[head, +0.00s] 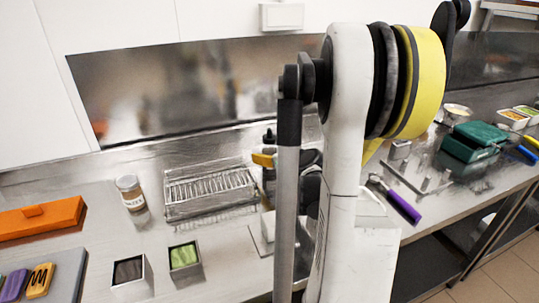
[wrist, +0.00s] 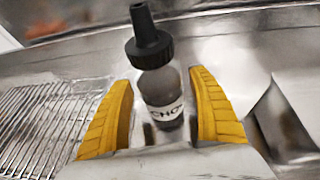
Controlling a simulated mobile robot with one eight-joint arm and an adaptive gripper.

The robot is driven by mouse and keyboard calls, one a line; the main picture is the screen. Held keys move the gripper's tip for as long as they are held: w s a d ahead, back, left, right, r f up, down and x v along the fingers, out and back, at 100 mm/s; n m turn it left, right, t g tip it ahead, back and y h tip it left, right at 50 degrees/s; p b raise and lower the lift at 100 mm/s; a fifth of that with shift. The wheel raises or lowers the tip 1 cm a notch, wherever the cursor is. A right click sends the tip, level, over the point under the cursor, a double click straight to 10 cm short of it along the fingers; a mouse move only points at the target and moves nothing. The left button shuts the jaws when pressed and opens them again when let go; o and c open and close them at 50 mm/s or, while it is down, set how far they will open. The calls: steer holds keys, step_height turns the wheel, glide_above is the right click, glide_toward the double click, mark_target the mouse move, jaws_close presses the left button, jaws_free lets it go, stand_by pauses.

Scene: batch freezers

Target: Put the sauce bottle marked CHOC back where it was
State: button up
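The sauce bottle marked CHOC (wrist: 160,88) has a clear body with dark contents, a white label and a black nozzle cap. It stands upright in the wrist view, between the two yellow fingers of my gripper (wrist: 159,78). The fingers are spread, with a gap visible on the left side and a narrower one on the right. In the head view the black cap of a bottle (head: 269,136) shows behind a yellow finger of my gripper (head: 263,160), just right of the wire rack. My arm hides most of that area.
A wire rack (head: 210,192) lies left of the bottle, with a labelled jar (head: 130,193) beyond it. Two square containers (head: 185,257) (head: 130,272) stand in front. An orange box (head: 40,218) is far left. A green case (head: 473,142) and purple-handled tool (head: 403,207) lie right.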

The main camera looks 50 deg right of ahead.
steer(key=shift+r, duration=0.15)
steer(key=shift+s+r+p, duration=0.2)
steer(key=shift+s+p, duration=0.1)
steer(key=shift+p, duration=0.05)
steer(key=p+v, duration=0.3)
steer(key=v, duration=0.8)
steer(key=w+a+r+n+g+y, duration=0.1)
steer(key=w+a+n+g+y, duration=0.1)
steer(key=a+n, duration=0.95)
steer(key=w+a+n+g+y, duration=0.1)
steer(key=w+a+n+y, duration=0.2)
steer(key=a+n, duration=0.85)
steer(key=s+a+n+g, duration=0.1)
steer(key=s+a+n, duration=0.3)
steer(key=a+n, duration=0.3)
steer(key=s+a+r+n+g, duration=0.1)
steer(key=s+a+n, duration=0.3)
steer(key=a+n, duration=0.3)
steer(key=n, duration=0.3)
steer(key=shift+a+r+g, duration=0.25)
steer(key=shift+a+g, duration=0.05)
